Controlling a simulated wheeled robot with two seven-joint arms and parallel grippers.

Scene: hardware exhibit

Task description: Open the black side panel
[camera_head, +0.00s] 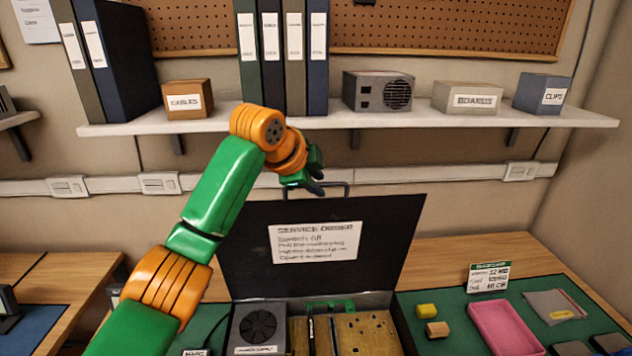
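The black side panel (390,235) stands raised and tilted back, like an open lid, behind the case (378,300). A paper labelled "Service order" (316,242) is on its face. A dark handle (347,189) sits at its top edge. My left arm reaches across from the lower left, and my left gripper (314,174) is at the handle. Its wrist partly hides the fingers, so I cannot tell whether they close around the handle. The case shows a fan unit (258,325), a green part and a tan board (368,333). My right gripper is out of view.
A shelf (440,121) with binders, small boxes and a grey fan unit (379,91) runs above and behind the panel. On the green mat to the right are a pink tray (505,328), small blocks and a price card (489,277). Bare wood lies behind the mat.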

